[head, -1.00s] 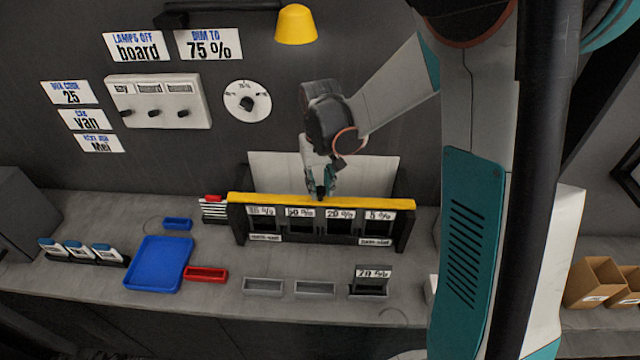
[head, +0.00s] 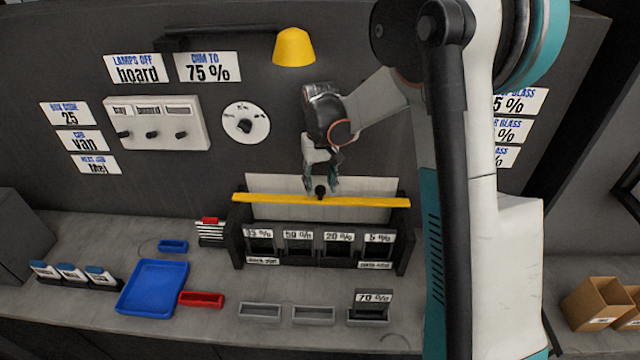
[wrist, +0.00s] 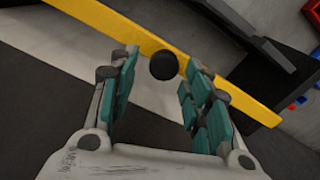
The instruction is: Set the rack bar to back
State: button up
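The rack bar (head: 270,200) is a long yellow bar across the top of the dark rack (head: 238,240). A black round knob (head: 320,192) stands at its middle. In the head view the bar lies toward the rack's rear, with the labelled slots uncovered in front of it. My gripper (head: 321,186) is just above and behind the knob, pointing down. In the wrist view the fingers of my gripper (wrist: 152,85) are spread, with the black knob (wrist: 163,65) between or just beyond their tips and the yellow bar (wrist: 110,25) running diagonally behind. The knob does not look gripped.
A white panel (head: 290,185) stands behind the rack. Grey trays (head: 261,312) and a 70 % card (head: 373,297) sit in front. A blue tray (head: 150,290) and red tray (head: 202,299) are left. A yellow lamp (head: 294,48) hangs above.

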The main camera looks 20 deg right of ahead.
jog(key=shift+s+a, duration=0.15)
jog(key=shift+s, duration=0.1)
